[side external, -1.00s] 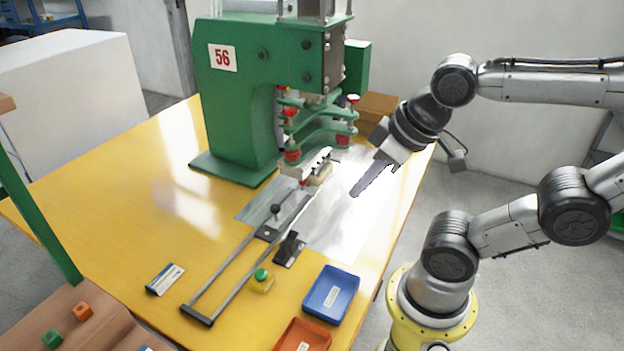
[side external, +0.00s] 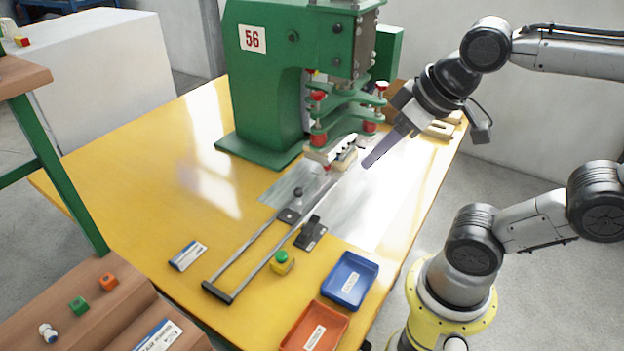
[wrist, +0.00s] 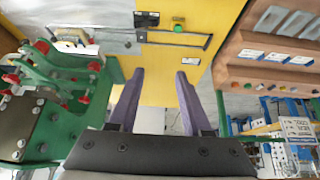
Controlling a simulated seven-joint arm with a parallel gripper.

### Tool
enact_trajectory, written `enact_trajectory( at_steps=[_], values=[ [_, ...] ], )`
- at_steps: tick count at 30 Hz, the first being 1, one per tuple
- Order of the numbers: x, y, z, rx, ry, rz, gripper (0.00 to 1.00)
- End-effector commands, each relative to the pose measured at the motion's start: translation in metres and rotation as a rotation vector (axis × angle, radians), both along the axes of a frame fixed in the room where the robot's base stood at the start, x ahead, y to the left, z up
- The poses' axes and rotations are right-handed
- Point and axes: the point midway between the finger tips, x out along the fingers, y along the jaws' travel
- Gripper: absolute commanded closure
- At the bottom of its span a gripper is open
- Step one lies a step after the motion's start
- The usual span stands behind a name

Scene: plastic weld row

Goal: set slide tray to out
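The slide tray's rails (side external: 247,258) run on the yellow table from a dark end bar (side external: 217,292) at the front to below the press. A dark carriage plate with a black knob (side external: 297,192) sits on the rails near the press, at the far end from the bar. The rails also show at the top of the wrist view (wrist: 180,44). My gripper (side external: 368,164) is in the air to the right of the press head, apart from the tray. In the wrist view, its two purple-grey fingers (wrist: 160,75) are spread, with nothing between them.
The green press (side external: 262,95) marked 56 stands close left of my gripper. A green-button box (side external: 282,262), a black block (side external: 311,233), a blue bin (side external: 347,280) and an orange bin (side external: 313,328) lie right of the rails. A card (side external: 188,255) lies left.

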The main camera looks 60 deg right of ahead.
Motion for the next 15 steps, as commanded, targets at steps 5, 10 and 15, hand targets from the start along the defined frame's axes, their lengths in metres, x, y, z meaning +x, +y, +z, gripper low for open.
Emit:
enact_trajectory(
  at_steps=[5, 10, 15],
  values=[
    [0.052, -0.013, 0.023, -0.028, 0.040, -0.044, 0.33],
    [0.110, -0.030, 0.026, -0.058, 0.109, -0.090, 0.33],
    [0.170, -0.049, 0.008, -0.082, 0.192, -0.132, 0.33]
  ],
)
